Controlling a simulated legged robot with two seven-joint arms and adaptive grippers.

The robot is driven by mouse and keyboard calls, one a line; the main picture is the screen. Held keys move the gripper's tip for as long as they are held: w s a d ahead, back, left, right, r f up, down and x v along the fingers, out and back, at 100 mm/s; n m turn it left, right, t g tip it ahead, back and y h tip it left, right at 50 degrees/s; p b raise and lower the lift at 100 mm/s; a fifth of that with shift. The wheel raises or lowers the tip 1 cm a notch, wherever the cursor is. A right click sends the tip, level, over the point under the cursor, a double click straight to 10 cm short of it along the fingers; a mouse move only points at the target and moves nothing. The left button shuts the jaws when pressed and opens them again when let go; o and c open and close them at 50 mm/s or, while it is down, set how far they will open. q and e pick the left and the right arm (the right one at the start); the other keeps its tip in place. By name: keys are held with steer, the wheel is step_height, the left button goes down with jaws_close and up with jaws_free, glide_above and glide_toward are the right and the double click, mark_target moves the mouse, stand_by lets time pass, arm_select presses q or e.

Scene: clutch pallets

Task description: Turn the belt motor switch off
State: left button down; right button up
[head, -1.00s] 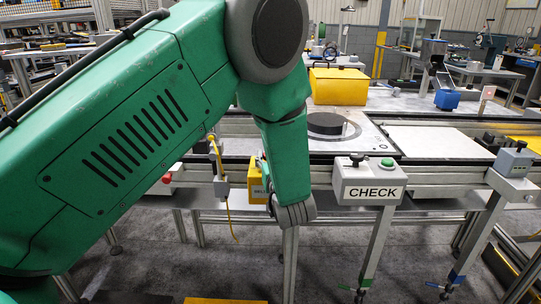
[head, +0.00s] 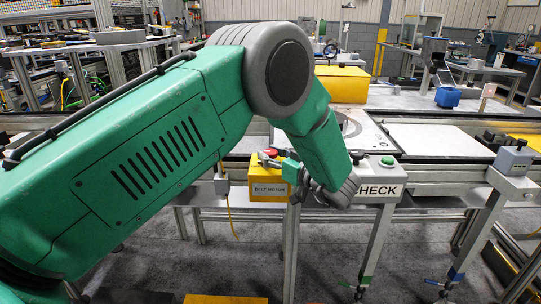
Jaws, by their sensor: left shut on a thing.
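The yellow belt motor box (head: 268,187), labelled BELT MOTOR, is mounted on the front rail of the conveyor, left of the CHECK box. A small red and grey switch (head: 270,154) shows at its top. My left arm reaches over from the left and its wrist bends back to the box from the right. My left gripper (head: 274,160) is at the top of the box, shut on the switch; its fingers are small and partly hidden, so the switch's position is unclear. My right gripper is not in view.
The CHECK box (head: 384,185) with a green button (head: 388,160) stands close right of my wrist, partly covered by it. A yellow bin (head: 342,85) and a white plate (head: 437,139) lie behind. A yellow cable (head: 230,215) hangs left of the belt motor box.

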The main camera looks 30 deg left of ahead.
arm_select(q)
steer(key=shift+w+r, duration=0.15)
steer(key=shift+r, duration=0.15)
steer(key=c, duration=1.1)
jaws_free()
steer(key=shift+d, duration=0.1)
steer(key=shift+c, duration=0.2)
steer(key=shift+f, duration=0.1)
steer(key=shift+d, duration=0.1)
steer(key=shift+d, duration=0.2)
steer(key=v, duration=1.1)
steer(key=shift+d, duration=0.35)
steer(key=shift+f, duration=0.15)
